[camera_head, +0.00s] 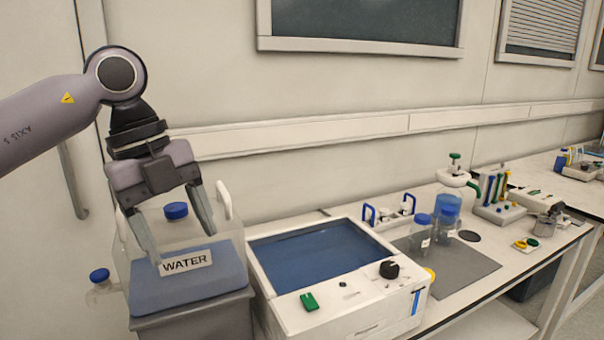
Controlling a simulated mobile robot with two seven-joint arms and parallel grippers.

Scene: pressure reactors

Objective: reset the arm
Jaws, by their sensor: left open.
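My left arm comes in from the left edge, and its left gripper (178,235) hangs pointing down at the left of the view. My right gripper does not show.
A white water bath (360,318) stands right of the container. Beyond it, a grey mat (465,278) holds blue-capped bottles (421,232). A rack of coloured tubes (500,212) stands farther right on the bench. A small blue-capped bottle (100,285) is at the left. The wall is close behind.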

